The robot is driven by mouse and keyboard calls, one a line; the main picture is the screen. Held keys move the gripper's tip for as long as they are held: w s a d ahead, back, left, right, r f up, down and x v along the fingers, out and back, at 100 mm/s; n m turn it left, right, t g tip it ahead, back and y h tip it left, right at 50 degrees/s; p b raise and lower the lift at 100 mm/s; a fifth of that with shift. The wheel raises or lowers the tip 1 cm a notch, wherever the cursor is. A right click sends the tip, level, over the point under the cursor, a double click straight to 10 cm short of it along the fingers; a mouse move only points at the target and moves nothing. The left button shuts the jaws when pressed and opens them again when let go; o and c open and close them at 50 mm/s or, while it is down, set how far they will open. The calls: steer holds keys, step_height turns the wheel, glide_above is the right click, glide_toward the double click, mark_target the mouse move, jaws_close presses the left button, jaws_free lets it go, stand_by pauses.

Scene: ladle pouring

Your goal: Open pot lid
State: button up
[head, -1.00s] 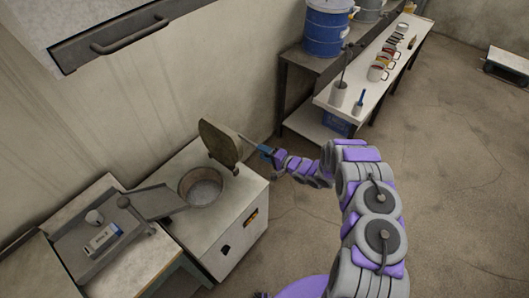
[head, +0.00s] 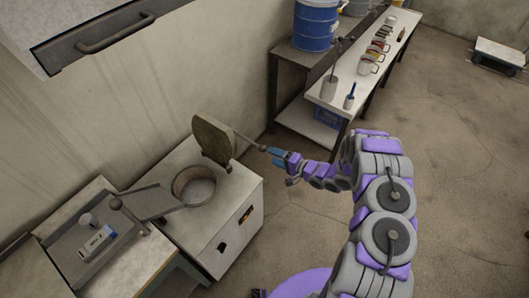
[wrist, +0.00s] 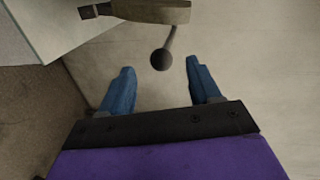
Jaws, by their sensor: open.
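The pot (head: 195,187) sits in the top of a white cabinet, and its round opening is uncovered. The lid (head: 212,141) stands upright at the pot's far right rim; its edge also shows at the top of the wrist view (wrist: 150,11). A thin handle with a dark ball knob (wrist: 161,60) sticks out from the lid toward my gripper. My gripper (head: 273,155) is open and empty, just right of the knob. In the wrist view its two blue fingers (wrist: 160,68) are spread apart, with the knob seen between and beyond their tips.
A side table (head: 90,245) with a tray and small items stands left of the white cabinet (head: 235,215). A long bench (head: 365,75) with cups and a blue drum (head: 315,28) is at the back right.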

steer(key=v, duration=0.7)
steer(key=shift+d, duration=0.35)
steer(key=shift+s, duration=0.1)
